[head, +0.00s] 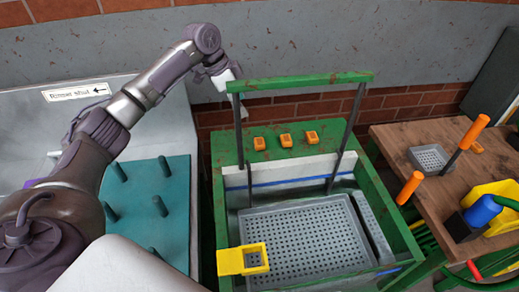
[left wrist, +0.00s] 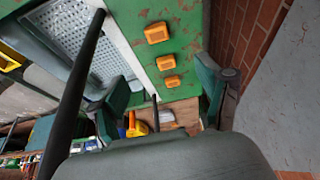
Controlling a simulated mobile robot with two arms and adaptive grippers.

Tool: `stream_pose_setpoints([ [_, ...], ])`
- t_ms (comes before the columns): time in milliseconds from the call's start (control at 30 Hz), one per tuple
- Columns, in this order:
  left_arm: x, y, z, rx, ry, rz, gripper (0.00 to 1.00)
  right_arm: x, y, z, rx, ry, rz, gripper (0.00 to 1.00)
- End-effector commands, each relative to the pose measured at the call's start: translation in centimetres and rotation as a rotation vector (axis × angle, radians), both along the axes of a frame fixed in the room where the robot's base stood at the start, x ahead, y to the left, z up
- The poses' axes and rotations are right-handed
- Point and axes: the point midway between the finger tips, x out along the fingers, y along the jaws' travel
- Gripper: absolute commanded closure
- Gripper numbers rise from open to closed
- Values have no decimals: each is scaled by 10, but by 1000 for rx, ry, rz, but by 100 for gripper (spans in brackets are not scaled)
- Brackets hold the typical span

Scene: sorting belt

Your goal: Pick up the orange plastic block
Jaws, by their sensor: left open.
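Three small orange plastic blocks lie in a row on the green ledge behind the sorting bin: a left one (head: 259,144), a middle one (head: 286,140) and a right one (head: 312,136). The left wrist view shows the three too, as an upper (left wrist: 157,32), a middle (left wrist: 166,62) and a lower one (left wrist: 172,82). Which one is meant, I cannot tell. My left gripper (head: 225,82) is above and to the left of the row in the head view, partly hidden by the green crossbar. In the wrist view its fingers (left wrist: 163,80) are spread and empty. My right gripper is out of view.
A green crossbar (head: 300,80) on dark posts stands over the green bin, which holds a perforated grey tray (head: 300,278) and a yellow piece (head: 230,262). A teal pegboard (head: 135,190) is left. The wooden table (head: 395,140) at right carries a grey tray and orange-handled tools.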

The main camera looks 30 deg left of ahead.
Motion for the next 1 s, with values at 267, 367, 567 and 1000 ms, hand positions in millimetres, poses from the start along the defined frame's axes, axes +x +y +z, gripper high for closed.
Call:
stream_pose_setpoints([
  [267,3,-4,-32,-1,2,0,23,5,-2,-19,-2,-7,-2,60],
  [367,6,-10,-48,0,5,-1,23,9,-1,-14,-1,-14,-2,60],
  [567,15,-22,-83,-1,3,0,23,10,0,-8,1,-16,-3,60],
  [1000,21,-37,-125,0,4,0,23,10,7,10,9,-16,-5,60],
])
